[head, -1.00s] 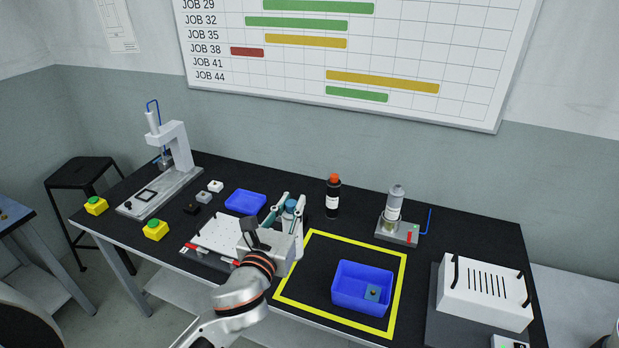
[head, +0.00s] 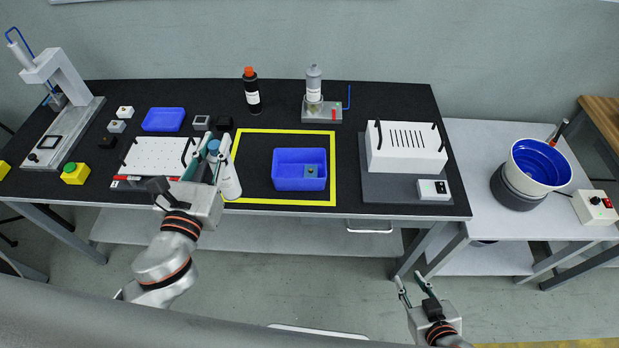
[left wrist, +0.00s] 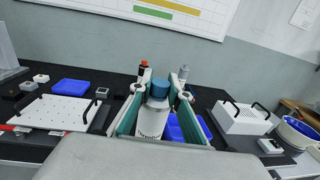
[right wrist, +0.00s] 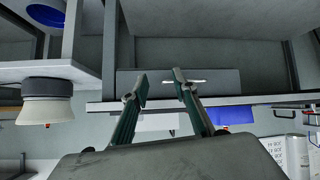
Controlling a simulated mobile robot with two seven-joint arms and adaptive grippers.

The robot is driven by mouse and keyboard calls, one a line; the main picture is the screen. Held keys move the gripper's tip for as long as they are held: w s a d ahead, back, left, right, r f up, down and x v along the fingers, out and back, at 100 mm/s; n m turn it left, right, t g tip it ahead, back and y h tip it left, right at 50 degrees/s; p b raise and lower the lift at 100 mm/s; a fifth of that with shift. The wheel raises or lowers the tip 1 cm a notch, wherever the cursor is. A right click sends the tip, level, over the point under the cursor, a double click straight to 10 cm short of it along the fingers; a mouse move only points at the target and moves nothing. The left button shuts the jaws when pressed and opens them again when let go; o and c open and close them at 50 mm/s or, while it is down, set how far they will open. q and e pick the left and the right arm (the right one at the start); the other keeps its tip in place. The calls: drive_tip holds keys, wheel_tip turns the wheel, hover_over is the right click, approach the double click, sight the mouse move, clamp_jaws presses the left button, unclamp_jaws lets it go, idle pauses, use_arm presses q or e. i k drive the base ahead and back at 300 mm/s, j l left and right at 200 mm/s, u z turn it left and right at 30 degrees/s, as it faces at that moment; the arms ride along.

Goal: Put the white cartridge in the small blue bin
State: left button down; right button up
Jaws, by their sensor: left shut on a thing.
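My left gripper (head: 213,150) is shut on a white cartridge (head: 231,183) with a blue cap. It holds it by the left edge of the yellow outline. In the left wrist view the cartridge (left wrist: 152,122) is upright between the fingers, its lettering partly hidden. A deep blue bin (head: 288,178) stands inside the yellow outline, right of the cartridge, with a small grey block in it. A shallower blue bin (head: 163,119) lies behind the white perforated plate. I cannot tell which is called small. My right gripper (head: 411,281) is open and empty, in front of the table.
A dark bottle with an orange cap (head: 251,92) and a dispenser stand (head: 322,112) are at the back. A white slotted box (head: 405,150) stands right of the yellow outline. The perforated plate (head: 155,158) is left of my left gripper. The outlined area around the deep bin is clear.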

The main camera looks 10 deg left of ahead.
sight(288, 176)
drive_tip(key=k+j+z, duration=0.15)
drive_tip(key=z, duration=0.3)
drive_tip(key=k+j+z, duration=0.15)
drive_tip(key=z, duration=0.3)
drive_tip(key=k, duration=0.05)
